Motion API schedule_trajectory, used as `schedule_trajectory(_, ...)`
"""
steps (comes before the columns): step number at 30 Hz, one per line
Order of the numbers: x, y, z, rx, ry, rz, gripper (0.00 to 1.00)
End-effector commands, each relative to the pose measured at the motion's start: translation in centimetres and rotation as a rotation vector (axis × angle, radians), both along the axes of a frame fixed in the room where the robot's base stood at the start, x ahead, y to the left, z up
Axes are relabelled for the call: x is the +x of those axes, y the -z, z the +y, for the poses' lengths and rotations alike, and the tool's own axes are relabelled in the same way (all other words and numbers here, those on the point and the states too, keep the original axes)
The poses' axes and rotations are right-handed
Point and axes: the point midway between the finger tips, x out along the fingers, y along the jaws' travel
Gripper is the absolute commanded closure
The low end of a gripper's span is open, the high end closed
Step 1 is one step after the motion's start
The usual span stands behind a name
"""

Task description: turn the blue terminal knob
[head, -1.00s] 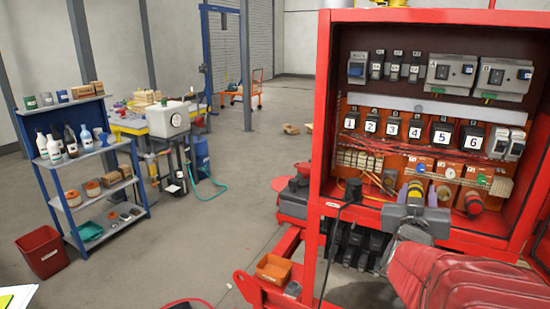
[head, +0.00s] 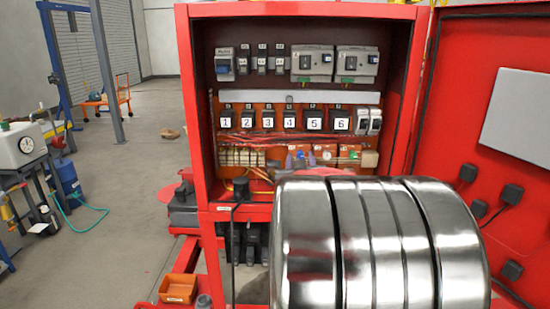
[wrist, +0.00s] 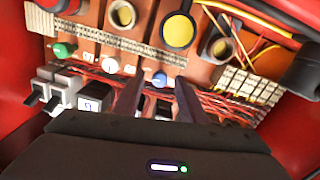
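The blue knob (wrist: 160,79) is small and round with a white mark. In the wrist view it shows just beyond the gap between my fingertips. In the head view the blue knob (head: 300,154) is a tiny spot in the cabinet's lower orange row. My gripper (wrist: 157,88) is open, with its two dark fingers apart and nothing between them. It points at the row of knobs, and I cannot tell whether a finger touches the knob. In the head view my shiny arm hides most of the gripper and the cabinet's lower right.
A green knob (wrist: 64,50) sits in the same row. Wires and terminal blocks (wrist: 250,84) are close to the fingers. Numbered breakers (head: 290,118) line the red cabinet (head: 200,110). Its open red door (head: 455,100) stands at right.

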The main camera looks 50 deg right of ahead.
Motion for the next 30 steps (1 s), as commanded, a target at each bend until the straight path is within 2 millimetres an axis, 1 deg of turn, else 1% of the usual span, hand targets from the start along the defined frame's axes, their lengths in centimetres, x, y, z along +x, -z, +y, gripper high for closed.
schedule_trajectory(4,0.19,0.01,-0.59,0.000,0.000,0.000,0.62)
schedule_trajectory(12,0.26,0.01,-0.62,0.000,-0.001,0.000,0.62)
schedule_trajectory(27,0.29,0.02,-0.56,0.000,-0.002,0.000,0.97)
schedule_trajectory(28,0.30,0.02,-0.56,0.000,-0.002,0.000,0.99)
schedule_trajectory(30,0.30,0.02,-0.56,0.000,-0.002,0.000,1.00)
